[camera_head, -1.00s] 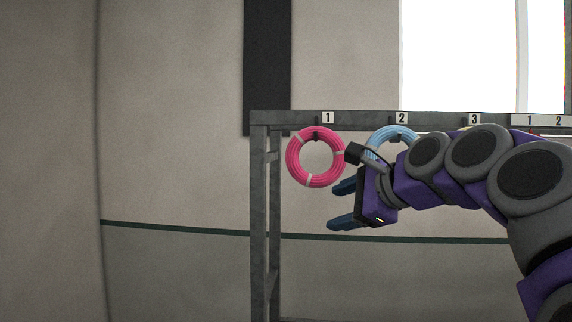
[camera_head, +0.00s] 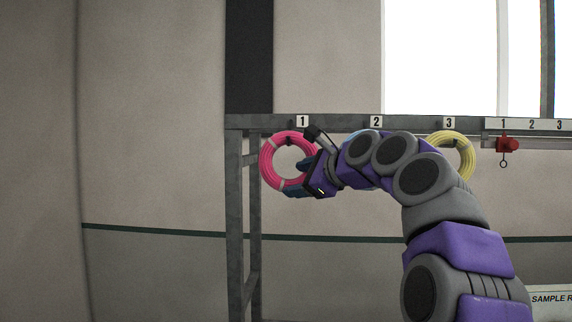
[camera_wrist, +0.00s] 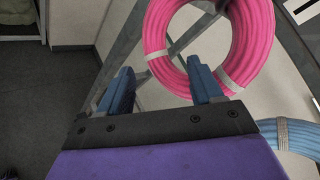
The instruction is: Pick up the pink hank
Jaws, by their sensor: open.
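The pink hank (camera_head: 268,163) is a ring with pale ties, hanging under label 1 on a grey metal rack. My gripper (camera_head: 294,179) is at its lower right in the head view, with its blue fingers overlapping the ring. In the wrist view the hank (camera_wrist: 263,35) fills the upper middle. My open gripper (camera_wrist: 160,78) has its right finger in front of the ring's lower part and its left finger to the left of the ring. Nothing is held between the fingers. I cannot tell whether a finger touches the hank.
A blue hank (camera_wrist: 300,134) is close to the right of my gripper, mostly hidden by my arm in the head view. A yellow hank (camera_head: 462,150) hangs under label 3. A red holder (camera_head: 508,144) is farther right. The rack's upright (camera_head: 234,200) stands left of the pink hank.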

